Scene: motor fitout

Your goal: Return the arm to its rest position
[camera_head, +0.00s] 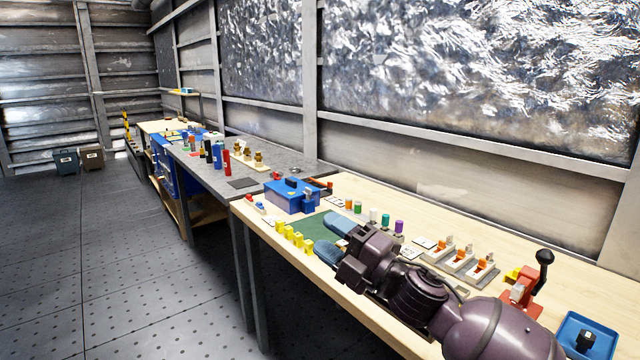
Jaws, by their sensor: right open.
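My right arm, dark purple, comes in from the lower right and reaches over the light wooden bench (570,262). My right gripper (326,232) is open, its two blue-grey fingers spread apart over the green mat (306,228). I see nothing between the fingers. The arm and gripper hide part of the bench and mat beneath them. I cannot tell how high the gripper is above the mat. My left gripper is not in view.
Yellow blocks (293,235) stand along the front edge, near the gripper. A blue toolbox (291,195) and several coloured cylinders (373,215) stand behind it. Orange-and-grey clamps (460,258), a red lever press (524,290) and a blue tray (567,329) lie near the arm. The floor at left is clear.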

